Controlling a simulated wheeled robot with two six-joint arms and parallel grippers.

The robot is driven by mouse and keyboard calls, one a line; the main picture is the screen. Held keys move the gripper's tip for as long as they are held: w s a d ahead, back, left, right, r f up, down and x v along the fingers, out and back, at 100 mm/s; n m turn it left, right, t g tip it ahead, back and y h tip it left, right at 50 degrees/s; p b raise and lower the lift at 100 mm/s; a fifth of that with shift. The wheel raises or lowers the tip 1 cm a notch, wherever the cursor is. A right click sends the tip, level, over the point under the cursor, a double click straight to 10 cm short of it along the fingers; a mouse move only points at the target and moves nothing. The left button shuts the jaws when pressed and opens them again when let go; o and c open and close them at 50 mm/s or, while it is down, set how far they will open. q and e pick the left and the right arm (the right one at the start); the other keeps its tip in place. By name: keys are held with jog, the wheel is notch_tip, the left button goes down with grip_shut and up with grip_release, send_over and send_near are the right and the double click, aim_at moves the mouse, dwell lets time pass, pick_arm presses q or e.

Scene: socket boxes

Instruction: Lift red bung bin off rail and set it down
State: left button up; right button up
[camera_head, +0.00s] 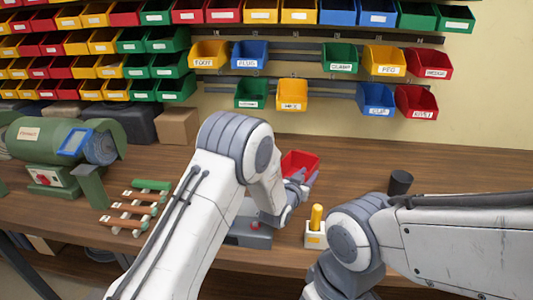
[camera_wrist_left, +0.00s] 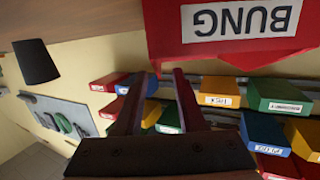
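The red bung bin (camera_head: 301,163) is off the rail, low over or on the workbench; I cannot tell whether it touches the wood. Its BUNG label shows upside down on the bin (camera_wrist_left: 218,45) in the left wrist view. My left gripper (camera_head: 301,180) is at the bin's near side. In the left wrist view the two fingers of the left gripper (camera_wrist_left: 158,72) are apart, with their tips close to the bin's rim. Part of the bin is hidden behind the gripper in the head view. My right arm shows at the right, but its gripper is out of view.
Rails with coloured bins (camera_head: 345,60) hang on the back wall. A dark cup (camera_head: 400,182) and a yellow-handled item in a holder (camera_head: 316,225) stand on the workbench (camera_head: 350,165). A wooden rack (camera_head: 130,212) and green grinder (camera_head: 60,140) are left.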

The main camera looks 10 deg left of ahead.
pick_arm(q)
jog(key=shift+s+d+f+g+p, duration=0.1)
jog(key=shift+s+f+g+p, duration=0.05)
jog(key=shift+f, duration=0.4)
jog(key=shift+s+f+g+p, duration=0.15)
jog(key=shift+f, duration=0.35)
jog(key=r+p, duration=0.2)
jog(key=r, duration=0.1)
jog(key=r+p, duration=0.2)
jog(key=r, duration=0.1)
jog(key=r+p, duration=0.2)
jog(key=r, duration=0.1)
jog(key=shift+w+r, duration=0.2)
jog(key=shift+w, duration=0.1)
jog(key=s+a+r+n+y+p, duration=0.1)
jog(key=s+a+r+y+p, duration=0.1)
jog(key=a, duration=0.5)
jog(key=s+a+r+n+t+y+p, duration=0.1)
jog(key=s+a+r+n+y+p, duration=0.1)
jog(key=s+a+r+p, duration=0.3)
jog(key=s+a+r+n+y+p, duration=0.1)
jog(key=s+a+r+p, duration=0.3)
jog(key=a, duration=0.6)
jog(key=shift+s+y+p, duration=0.35)
jog(key=shift+y+p, duration=0.15)
jog(key=shift+p, duration=0.6)
